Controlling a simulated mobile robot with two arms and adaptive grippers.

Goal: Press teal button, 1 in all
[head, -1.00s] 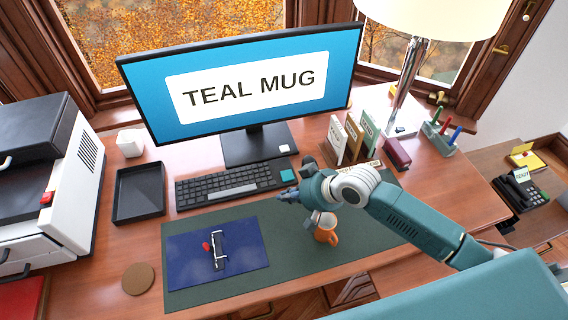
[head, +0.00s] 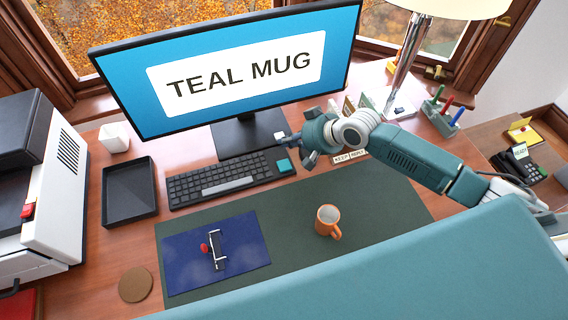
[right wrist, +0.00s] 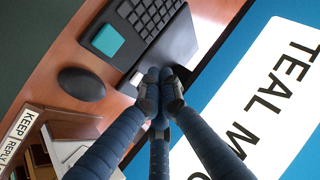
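A square teal button (head: 284,165) sits at the right end of the dark keyboard (head: 222,180). It also shows in the right wrist view (right wrist: 107,40). My right gripper (head: 284,139) is above the desk by the monitor's foot, farther back than the teal button and apart from it. In the right wrist view its fingers (right wrist: 160,82) are closed together with nothing seen between them. They appear over the monitor's dark base, beside a small white piece (right wrist: 134,82). My left gripper is not in view.
The monitor (head: 240,75) reads "TEAL MUG" and stands close behind my right gripper. An orange mug (head: 328,219) stands on the green mat (head: 370,205). A dark mouse (right wrist: 82,83) and a "KEEP REPLY" sorter (right wrist: 22,125) are nearby. A black tray (head: 130,212) lies left.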

